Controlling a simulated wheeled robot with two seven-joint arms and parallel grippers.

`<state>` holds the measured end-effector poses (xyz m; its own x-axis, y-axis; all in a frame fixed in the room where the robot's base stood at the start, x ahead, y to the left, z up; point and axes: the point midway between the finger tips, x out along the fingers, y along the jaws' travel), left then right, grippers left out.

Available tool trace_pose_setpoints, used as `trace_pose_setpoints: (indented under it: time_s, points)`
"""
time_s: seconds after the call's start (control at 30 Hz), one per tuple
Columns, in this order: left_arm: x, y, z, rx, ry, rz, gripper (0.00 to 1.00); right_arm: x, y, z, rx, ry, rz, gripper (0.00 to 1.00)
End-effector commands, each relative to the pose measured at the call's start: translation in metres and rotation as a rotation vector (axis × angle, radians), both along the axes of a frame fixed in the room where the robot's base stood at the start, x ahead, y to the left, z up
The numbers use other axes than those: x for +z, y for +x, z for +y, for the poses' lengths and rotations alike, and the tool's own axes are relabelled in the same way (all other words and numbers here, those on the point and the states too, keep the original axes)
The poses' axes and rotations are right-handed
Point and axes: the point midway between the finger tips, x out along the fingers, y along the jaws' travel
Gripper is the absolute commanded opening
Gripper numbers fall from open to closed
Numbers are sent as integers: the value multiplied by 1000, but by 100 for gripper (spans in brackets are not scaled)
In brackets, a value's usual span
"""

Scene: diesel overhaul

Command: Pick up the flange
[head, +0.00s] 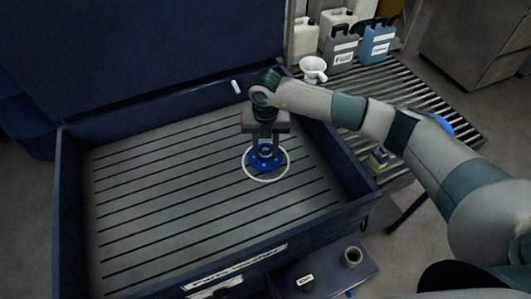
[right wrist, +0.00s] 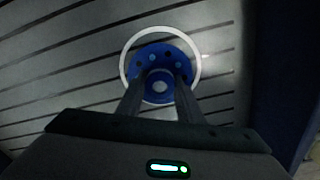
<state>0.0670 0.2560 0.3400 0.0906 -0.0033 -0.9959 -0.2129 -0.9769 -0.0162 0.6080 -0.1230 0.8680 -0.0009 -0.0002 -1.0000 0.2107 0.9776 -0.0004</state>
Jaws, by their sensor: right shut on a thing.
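The blue flange (head: 265,161) sits inside a white ring marking (head: 247,175) on the slatted floor of the parts washer. My right gripper (head: 265,148) reaches down over it from above, with its fingers shut on the raised hub of the flange. In the right wrist view the flange (right wrist: 160,58) shows bolt holes around its rim, and my two right fingers (right wrist: 160,92) stand on either side of its hub. I cannot tell whether the flange touches the floor. My left gripper is not in view.
The dark blue washer tub (head: 72,220) has raised walls around the slatted floor, and its lid (head: 150,50) stands open behind. A roller table (head: 420,100) on the right holds a white funnel (head: 313,68) and several jugs (head: 377,42). The left part of the tub floor is clear.

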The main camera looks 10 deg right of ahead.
Motion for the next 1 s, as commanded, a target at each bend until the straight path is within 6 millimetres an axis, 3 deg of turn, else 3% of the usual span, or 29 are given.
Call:
trace_pose_setpoints:
  time_s: [0.13,0.53,0.7,1.0]
  points:
    - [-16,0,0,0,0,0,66,21,2,0,2,2,-6,0]
    - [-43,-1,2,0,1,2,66,65,-33,-70,-2,0,-5,0]
    - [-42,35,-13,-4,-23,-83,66,80,-43,-91,-1,0,-4,0]
    - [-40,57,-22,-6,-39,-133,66,91,-51,-105,-1,1,-2,0]
